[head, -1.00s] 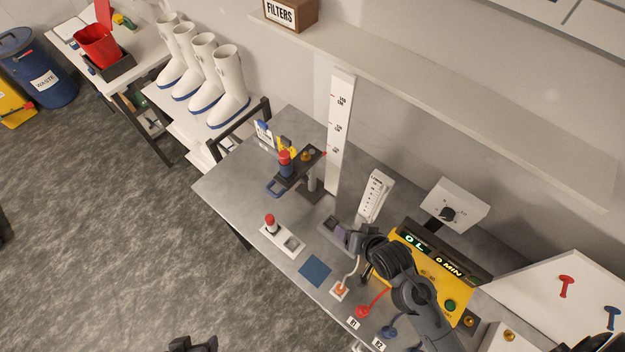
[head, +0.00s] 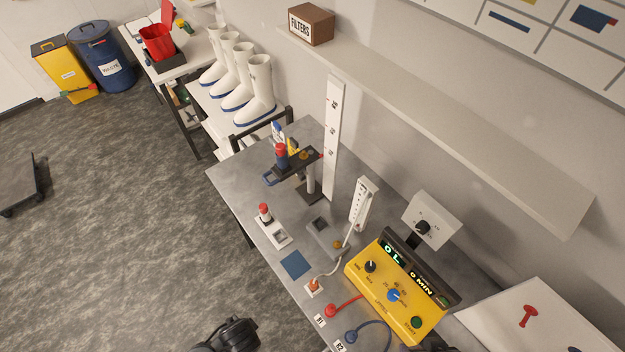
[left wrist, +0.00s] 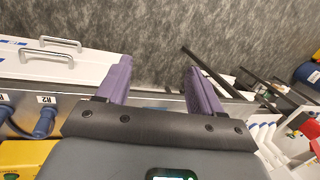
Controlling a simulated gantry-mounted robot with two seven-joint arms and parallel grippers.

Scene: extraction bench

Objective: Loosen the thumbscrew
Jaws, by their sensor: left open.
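A dark stand (head: 310,192) on the bench carries a black bracket holding a red-capped blue cylinder (head: 281,157). A small brass-coloured knob (head: 304,155) shows on the bracket. It may be the thumbscrew, but it is too small to be sure. My left gripper shows in the left wrist view (left wrist: 160,88), with its two purple fingers wide apart and nothing between them. The bench edge and floor lie beyond them. In the head view only a dark part of an arm shows at the bottom edge, without visible fingertips. My right gripper is not seen.
A tall white scale (head: 333,135) stands behind the stand. A yellow control unit (head: 385,300), a grey device (head: 325,240), a white block with a red-capped piece (head: 273,233) and a blue pad (head: 295,265) occupy the bench. A shelf (head: 440,110) overhangs the back.

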